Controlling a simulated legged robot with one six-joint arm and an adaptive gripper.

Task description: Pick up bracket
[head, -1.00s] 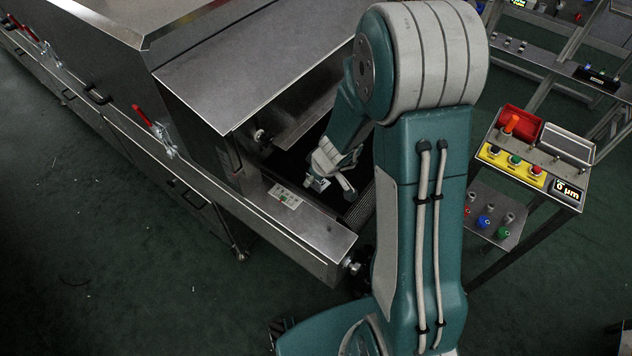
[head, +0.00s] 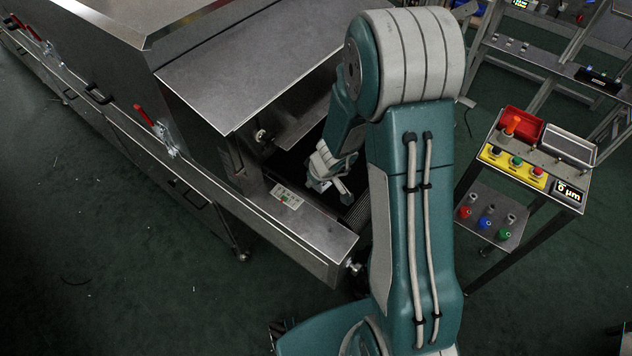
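My gripper (head: 332,189) is small in the head view, at the open end of the dryer, over the dark conveyor area beneath the hood. Its light grey fingers look spread apart, and I see nothing clearly held between them. I cannot make out a bracket; the area beyond and below the gripper is dark and partly hidden by my arm.
The steel hood (head: 255,75) overhangs the opening close to my arm. The dryer's side rail (head: 310,228) carries a small control panel (head: 286,196). At right stands a cart with a red bin (head: 522,124), a grey tray (head: 567,146) and a yellow button box (head: 512,166).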

